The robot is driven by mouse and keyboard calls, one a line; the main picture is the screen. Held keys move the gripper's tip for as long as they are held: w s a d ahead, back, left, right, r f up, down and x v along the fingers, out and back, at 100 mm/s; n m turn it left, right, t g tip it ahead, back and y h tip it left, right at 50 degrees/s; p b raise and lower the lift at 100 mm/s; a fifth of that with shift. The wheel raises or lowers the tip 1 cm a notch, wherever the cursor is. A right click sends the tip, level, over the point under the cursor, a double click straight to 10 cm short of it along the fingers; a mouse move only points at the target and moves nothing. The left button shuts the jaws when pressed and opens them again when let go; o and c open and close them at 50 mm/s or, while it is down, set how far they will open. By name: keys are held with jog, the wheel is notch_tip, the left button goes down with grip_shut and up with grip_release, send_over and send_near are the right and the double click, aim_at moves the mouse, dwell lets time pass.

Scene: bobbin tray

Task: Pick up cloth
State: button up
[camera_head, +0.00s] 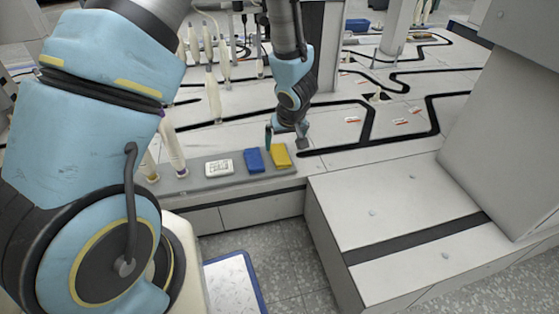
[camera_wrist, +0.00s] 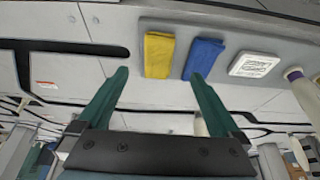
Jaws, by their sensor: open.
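A folded yellow cloth (camera_head: 281,158) lies at the right end of a grey tray (camera_head: 200,182) on the table's front edge. A folded blue cloth (camera_head: 254,160) lies just left of it. My gripper (camera_head: 285,141) is open and empty, above and close to the yellow cloth. In the wrist view the yellow cloth (camera_wrist: 159,55) shows between the fingertips of my gripper (camera_wrist: 160,76), nearer the left one. There the blue cloth (camera_wrist: 203,58) shows beside the right fingertip. I cannot tell the exact height of the fingers above the cloths.
A white printed block (camera_head: 219,167) sits on the tray left of the blue cloth. Upright bobbins (camera_head: 173,145) stand further left and behind. The table right of the yellow cloth is clear, with a black line. A raised white cabinet (camera_head: 400,225) stands front right.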

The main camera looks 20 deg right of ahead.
aim_at(281, 157)
jog(key=b+x, duration=0.5)
jog(key=x, duration=0.4)
jog(key=shift+s+d, duration=0.1)
jog(key=shift+r, duration=0.1)
jog(key=shift+c, duration=0.4)
jog(key=c, duration=1.3)
jog(key=shift+o, duration=0.2)
notch_tip(281, 157, up, 10)
jog(key=p, duration=0.7)
jog(key=shift+p, duration=0.4)
jog(key=o, duration=0.7)
jog(key=c, duration=0.5)
jog(key=shift+s, duration=0.1)
jog(key=shift+c, duration=0.4)
